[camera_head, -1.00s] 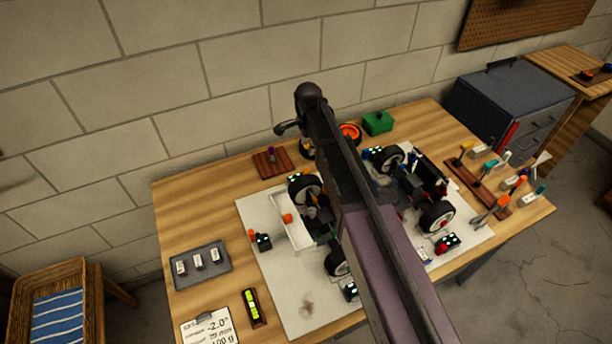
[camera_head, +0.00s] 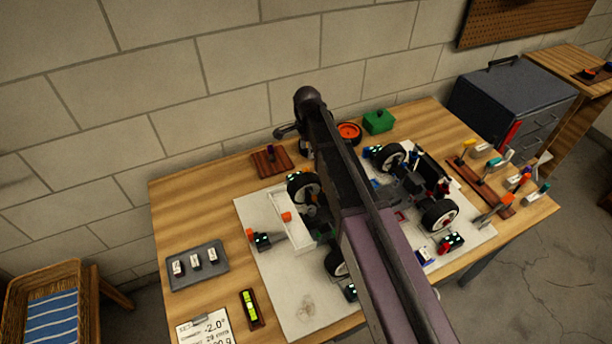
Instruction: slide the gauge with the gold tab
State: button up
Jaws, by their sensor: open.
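The racecar parts lie on a pale mat (camera_head: 300,290) on the workbench, with a wheel (camera_head: 438,215) at the right and another wheel (camera_head: 303,187) at the left. Small dark blocks with pale lights, such as the left block (camera_head: 262,241) and the red-marked block (camera_head: 452,242), sit near the wheels. I cannot make out a gold tab on any of them. A yellow-topped piece (camera_head: 468,144) stands at the brown rack on the right; I cannot tell whether it is a gauge. My arm crosses the middle and hides much of the car. My gripper is hidden behind it.
A grey tray (camera_head: 220,278) with several small blocks, a level (camera_head: 251,308) and a clipboard (camera_head: 205,329) lie at the left. A green box (camera_head: 379,121) and an orange-rimmed wheel (camera_head: 349,132) stand at the back. A grey drawer cabinet (camera_head: 510,100) is behind right.

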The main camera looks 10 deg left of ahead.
aim_at(307, 169)
jog(key=shift+f+b, duration=5.25)
jog(key=shift+f, duration=0.35)
